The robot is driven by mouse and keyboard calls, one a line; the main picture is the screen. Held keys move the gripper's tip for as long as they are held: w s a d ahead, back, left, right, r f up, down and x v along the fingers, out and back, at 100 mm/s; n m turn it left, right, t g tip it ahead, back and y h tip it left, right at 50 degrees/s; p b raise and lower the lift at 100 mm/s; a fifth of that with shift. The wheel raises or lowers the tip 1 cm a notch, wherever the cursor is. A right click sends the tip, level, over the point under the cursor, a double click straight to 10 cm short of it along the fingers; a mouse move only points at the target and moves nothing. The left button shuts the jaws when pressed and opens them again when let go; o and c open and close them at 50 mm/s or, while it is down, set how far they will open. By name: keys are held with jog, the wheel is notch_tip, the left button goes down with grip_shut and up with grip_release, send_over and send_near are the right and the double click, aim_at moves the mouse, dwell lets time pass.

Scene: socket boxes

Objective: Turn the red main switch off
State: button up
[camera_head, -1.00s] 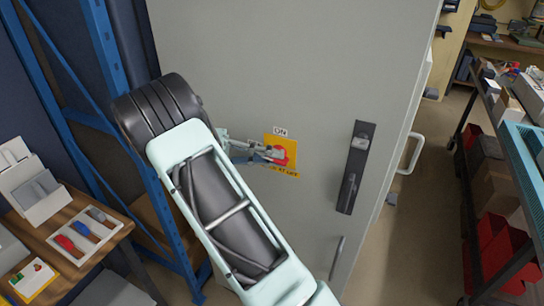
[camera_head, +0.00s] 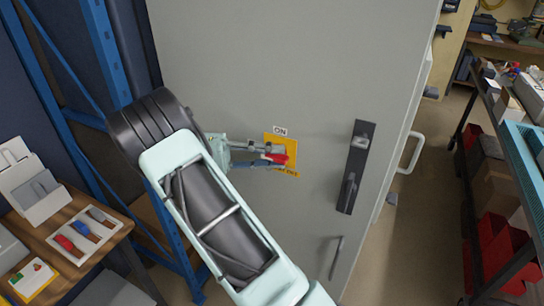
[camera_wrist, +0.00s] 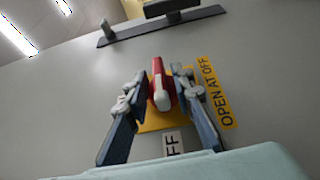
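The red main switch (camera_head: 279,158) sits on a yellow plate (camera_head: 290,145) on the grey cabinet door. In the wrist view its red handle (camera_wrist: 157,70), with a pale near end, runs up and down the picture, in line with a partly hidden label reading "FF" (camera_wrist: 172,143). An "ON" label (camera_head: 280,131) is above the plate in the head view. My gripper (camera_wrist: 158,80) has one finger on each side of the handle, with narrow gaps visible; contact cannot be told. In the head view my gripper (camera_head: 270,153) reaches the switch from the left.
A black door latch (camera_head: 352,168) is right of the switch, and a pale pull handle (camera_head: 410,153) is on the cabinet's side. A blue rack (camera_head: 108,60) stands left. A table (camera_head: 105,240) with tools is at lower left, and a loaded cart (camera_head: 500,180) at right.

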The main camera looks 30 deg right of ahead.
jog(key=shift+a, duration=0.15)
jog(key=v, duration=1.2)
dwell(0.3)
